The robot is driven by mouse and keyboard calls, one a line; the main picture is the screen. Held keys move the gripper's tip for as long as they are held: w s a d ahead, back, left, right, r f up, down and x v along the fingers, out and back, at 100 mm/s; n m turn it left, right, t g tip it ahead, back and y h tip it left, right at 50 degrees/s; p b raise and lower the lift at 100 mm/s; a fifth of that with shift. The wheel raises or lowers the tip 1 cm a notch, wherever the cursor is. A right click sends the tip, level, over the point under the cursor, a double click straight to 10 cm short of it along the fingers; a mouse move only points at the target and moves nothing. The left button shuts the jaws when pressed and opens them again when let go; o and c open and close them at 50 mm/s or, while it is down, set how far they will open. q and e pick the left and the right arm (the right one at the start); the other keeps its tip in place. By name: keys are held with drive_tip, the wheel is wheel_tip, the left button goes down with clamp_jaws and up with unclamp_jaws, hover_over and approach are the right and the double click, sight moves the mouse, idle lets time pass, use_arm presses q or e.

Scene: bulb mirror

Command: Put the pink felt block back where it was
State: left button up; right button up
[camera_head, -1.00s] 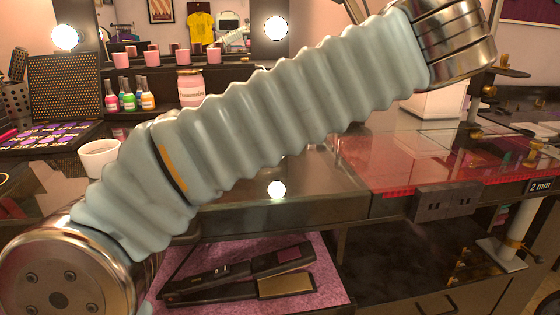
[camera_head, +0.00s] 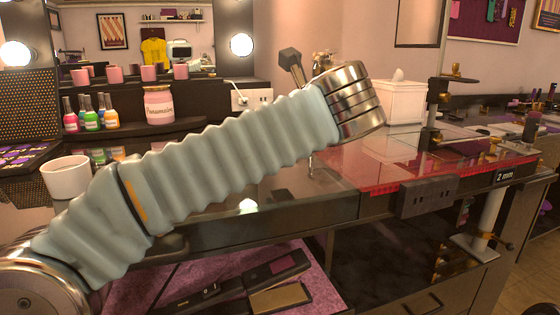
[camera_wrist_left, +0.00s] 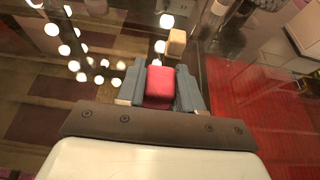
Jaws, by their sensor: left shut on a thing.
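The pink felt block (camera_wrist_left: 160,85) is between the two grey fingers of my left gripper (camera_wrist_left: 160,76) in the left wrist view. The gripper is shut on it, above a dark glossy tabletop with light reflections. A small tan block (camera_wrist_left: 176,42) is just beyond the fingertips; I cannot tell whether it touches the pink block. In the head view my left arm crosses the picture, and I cannot make out the fingers or the pink block there. My right gripper is in neither view.
A red-marked glass panel (camera_head: 400,172) lies right of centre; it also shows in the left wrist view (camera_wrist_left: 255,110). A white tissue box (camera_head: 392,102) stands behind. A white cup (camera_head: 66,177), nail polish bottles (camera_head: 91,112) and a pink jar (camera_head: 159,106) are left. Hair straighteners (camera_head: 240,290) lie below.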

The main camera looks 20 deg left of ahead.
use_arm(q)
drive_tip(key=shift+w+a+f, duration=0.1)
drive_tip(key=shift+a+f, duration=0.05)
drive_tip(key=shift+f, duration=0.1)
drive_tip(key=f, duration=0.1)
drive_tip(key=f+b, duration=0.1)
drive_tip(key=f, duration=0.1)
drive_tip(key=shift+w+a+f+b, duration=0.2)
drive_tip(key=shift+w+f+b, duration=0.05)
drive_tip(key=shift+f+b, duration=0.15)
drive_tip(key=shift+r, duration=0.1)
drive_tip(key=o, duration=1.1)
